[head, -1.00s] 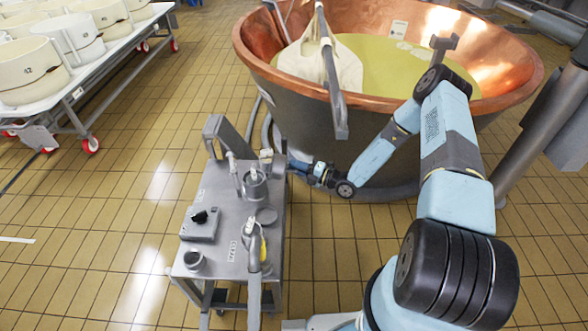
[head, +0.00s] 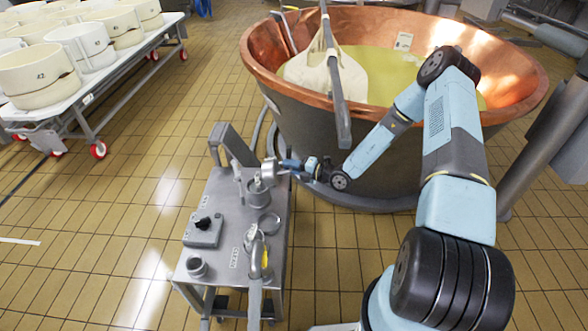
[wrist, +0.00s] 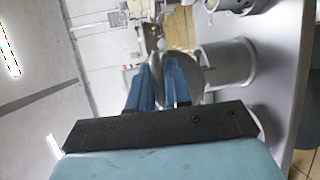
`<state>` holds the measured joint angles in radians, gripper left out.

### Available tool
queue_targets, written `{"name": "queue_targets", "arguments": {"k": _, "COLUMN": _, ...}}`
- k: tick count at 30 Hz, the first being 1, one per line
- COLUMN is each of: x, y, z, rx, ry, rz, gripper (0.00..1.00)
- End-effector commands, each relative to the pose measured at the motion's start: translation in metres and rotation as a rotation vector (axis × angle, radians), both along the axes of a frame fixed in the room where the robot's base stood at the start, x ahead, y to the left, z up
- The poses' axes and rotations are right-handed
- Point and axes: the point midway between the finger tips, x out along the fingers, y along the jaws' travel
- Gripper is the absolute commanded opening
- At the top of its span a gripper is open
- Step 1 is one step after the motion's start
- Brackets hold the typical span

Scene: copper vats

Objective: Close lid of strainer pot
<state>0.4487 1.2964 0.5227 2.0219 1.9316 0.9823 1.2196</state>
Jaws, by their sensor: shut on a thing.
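The strainer pot (head: 259,194) is a grey metal cylinder at the far end of the steel cart top. It also shows in the wrist view, right of the fingers (wrist: 230,62). My gripper (head: 277,165) is just above and right of the pot, reaching in from the right. In the wrist view its two blue fingers (wrist: 163,82) are close together on the edge of a round grey disc, which looks like the lid (wrist: 182,64). The lid is tilted up beside the pot's mouth, not lying flat over it. Its exact grip point is partly hidden by the fingers.
The cart (head: 213,240) carries a control box (head: 203,231), a small cup (head: 197,268), a ring-shaped fitting (head: 268,222) and a curved pipe with a yellow mark. A copper vat (head: 262,70) stands close behind.

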Motion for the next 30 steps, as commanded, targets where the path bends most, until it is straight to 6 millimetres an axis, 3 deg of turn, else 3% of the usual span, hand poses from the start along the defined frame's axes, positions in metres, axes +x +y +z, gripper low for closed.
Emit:
{"name": "queue_targets", "arguments": {"k": 18, "x": 0.0005, "y": 0.0078, "z": 0.0066, "rx": 0.007, "ry": -0.009, "rz": 0.006, "gripper": 0.0}}
{"name": "queue_targets", "arguments": {"k": 19, "x": 0.0006, "y": 0.0078, "z": 0.0066, "rx": 0.007, "ry": -0.009, "rz": 0.006, "gripper": 0.23}}
{"name": "queue_targets", "arguments": {"k": 21, "x": 0.0007, "y": 0.0073, "z": 0.0062, "rx": 0.006, "ry": -0.009, "rz": 0.005, "gripper": 0.29}}
{"name": "queue_targets", "arguments": {"k": 24, "x": 0.0008, "y": 0.0065, "z": 0.0056, "rx": 0.005, "ry": -0.007, "rz": 0.004, "gripper": 0.38}}
{"name": "queue_targets", "arguments": {"k": 30, "x": 0.0008, "y": 0.0056, "z": 0.0051, "rx": 0.005, "ry": -0.006, "rz": 0.003, "gripper": 0.38}}
